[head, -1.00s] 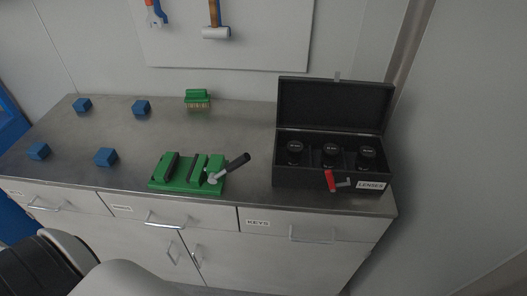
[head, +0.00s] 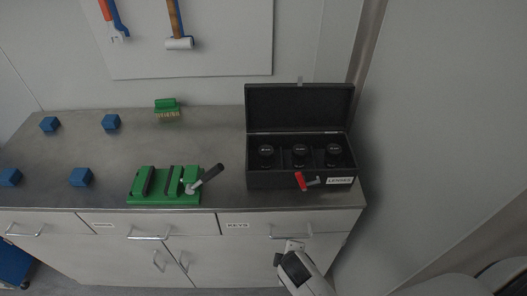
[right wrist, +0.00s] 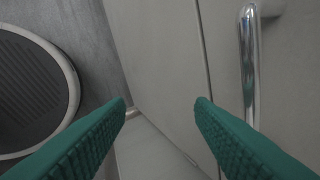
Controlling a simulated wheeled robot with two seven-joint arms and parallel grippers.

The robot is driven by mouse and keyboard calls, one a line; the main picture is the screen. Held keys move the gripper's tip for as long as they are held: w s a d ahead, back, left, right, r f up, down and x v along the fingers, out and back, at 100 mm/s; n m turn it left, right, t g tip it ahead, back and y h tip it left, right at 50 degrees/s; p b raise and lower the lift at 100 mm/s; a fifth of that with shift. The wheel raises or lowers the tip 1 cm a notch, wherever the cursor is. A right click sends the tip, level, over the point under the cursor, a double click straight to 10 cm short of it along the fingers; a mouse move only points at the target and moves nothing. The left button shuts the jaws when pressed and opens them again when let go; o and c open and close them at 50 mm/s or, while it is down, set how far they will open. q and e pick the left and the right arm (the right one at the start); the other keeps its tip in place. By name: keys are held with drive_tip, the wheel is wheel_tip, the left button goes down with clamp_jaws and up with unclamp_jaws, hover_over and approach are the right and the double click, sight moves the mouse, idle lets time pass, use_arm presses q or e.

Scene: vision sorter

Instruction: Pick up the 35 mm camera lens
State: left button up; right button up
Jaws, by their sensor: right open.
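The black lens case (head: 272,180) stands open at the right end of the bench, its lid up. Three dark lenses stand in it in a row: left (head: 266,151), middle (head: 300,151) and right (head: 333,150). Their cap markings are too small to read, so I cannot tell which is the 35 mm. My right gripper (head: 292,246) is low in front of the cabinet, below the case. In the right wrist view its green fingers (right wrist: 160,108) are apart with nothing between them. My left gripper is not in view.
A drawer handle (right wrist: 249,65) is near my right gripper.

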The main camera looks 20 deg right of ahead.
drive_tip(key=w+r+n+t+h, duration=0.2)
drive_tip(key=w+r+n, duration=0.25)
drive_tip(key=r, duration=0.85)
drive_tip(key=n+t+h+p, duration=0.1)
drive_tip(key=n+t+h, duration=0.3)
drive_tip(key=n, duration=1)
approach(265, 155)
drive_tip(key=shift+t+y, duration=0.3)
drive_tip(key=shift+y, duration=0.3)
drive_tip(key=x, duration=0.2)
drive_tip(key=p+x, duration=0.1)
drive_tip(key=x, duration=0.2)
drive_tip(key=shift+s+d+r, duration=0.15)
drive_tip(key=shift+d+r, duration=0.05)
drive_tip(key=shift+d, duration=0.15)
drive_tip(key=shift+p+x, duration=0.85)
drive_tip(key=shift+x, duration=1.9)
drive_tip(key=shift+s+f, duration=0.15)
drive_tip(key=shift+f, duration=0.05)
drive_tip(key=shift+c, duration=0.2)
drive_tip(key=shift+r, duration=0.1)
drive_tip(key=c, duration=0.7)
